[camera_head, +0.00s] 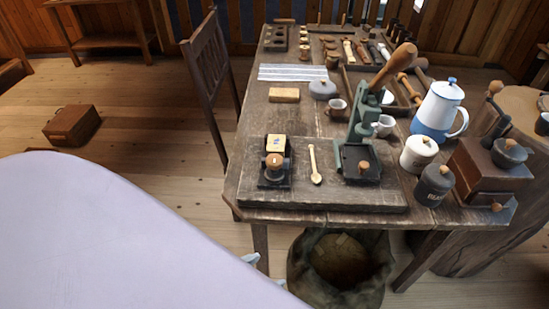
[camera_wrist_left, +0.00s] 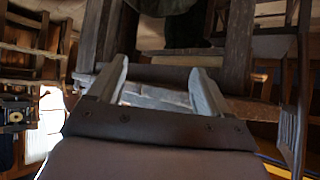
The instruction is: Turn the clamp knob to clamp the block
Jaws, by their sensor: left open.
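The clamp (camera_head: 264,183) is a small dark fixture at the near left of the table board. A pale wooden block (camera_head: 277,144) sits at its back. The round wooden clamp knob (camera_head: 274,161) is at its front; I cannot tell whether it presses on the block. My left gripper (camera_head: 264,270) is low, off the table's near edge, below and apart from the clamp. Only its pale fingertips show past my large lavender arm. In the left wrist view its two fingers (camera_wrist_left: 160,82) are spread and hold nothing. My right gripper is not in view.
A canvas sack (camera_head: 307,270) is under the near edge. A chair (camera_head: 208,65) stands at the table's left. Canisters (camera_head: 419,153) and a grinder (camera_head: 478,168) crowd the right.

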